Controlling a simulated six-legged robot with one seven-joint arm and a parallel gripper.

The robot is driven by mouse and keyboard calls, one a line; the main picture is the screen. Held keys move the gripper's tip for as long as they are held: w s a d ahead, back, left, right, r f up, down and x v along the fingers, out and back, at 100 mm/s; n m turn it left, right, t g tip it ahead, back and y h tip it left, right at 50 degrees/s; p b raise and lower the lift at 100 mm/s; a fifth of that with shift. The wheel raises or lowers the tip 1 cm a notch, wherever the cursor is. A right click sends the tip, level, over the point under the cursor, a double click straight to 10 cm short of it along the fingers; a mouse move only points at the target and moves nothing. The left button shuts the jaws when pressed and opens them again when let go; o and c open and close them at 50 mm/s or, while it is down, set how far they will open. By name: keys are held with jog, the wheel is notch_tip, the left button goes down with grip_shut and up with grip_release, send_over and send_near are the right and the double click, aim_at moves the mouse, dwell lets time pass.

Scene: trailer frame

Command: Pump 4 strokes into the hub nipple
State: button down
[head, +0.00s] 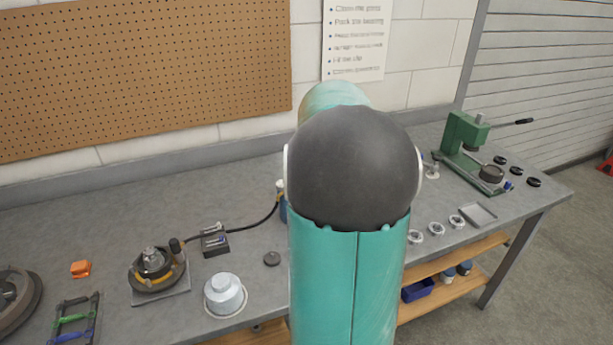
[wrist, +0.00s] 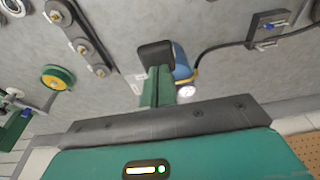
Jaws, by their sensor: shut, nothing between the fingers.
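My gripper (wrist: 155,55) shows in the wrist view, its dark fingertips together and empty. It is right beside the blue grease pump (wrist: 183,66), which has a yellow band and a round white face; I cannot tell whether they touch. In the head view my arm hides the gripper and most of the pump, with a sliver of it at the arm's left edge (head: 282,202). A black hose (head: 262,218) runs left from the pump to a dark coupler (head: 177,246) at the hub (head: 152,265). The hub stands on a plate; the nipple itself is not clear.
A small dark block (head: 215,241) lies by the hose. A pale lidded tub (head: 225,293) stands in front. A green press (head: 468,140), several rings and a small tray (head: 478,215) are at right.

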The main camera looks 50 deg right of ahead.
jog(key=w+v, duration=0.1)
jog(key=v, duration=0.6)
jog(key=shift+w+d+r, duration=0.35)
jog(key=shift+d+r, duration=0.15)
jog(key=shift+r, duration=0.05)
dwell(0.6)
jog(key=w+a+r+n+t, duration=0.2)
jog(key=a+n, duration=0.1)
jog(key=a, duration=2)
jog(key=s+a+f+n, duration=0.1)
jog(key=s+a, duration=0.3)
jog(key=a, duration=0.5)
jog(key=s+a+f+n+t+y, duration=0.1)
jog(key=s+a+f, duration=0.3)
jog(key=a, duration=0.5)
jog(key=shift+s+n+t, duration=0.3)
jog(key=shift+s+n, duration=0.3)
jog(key=shift+s, duration=0.1)
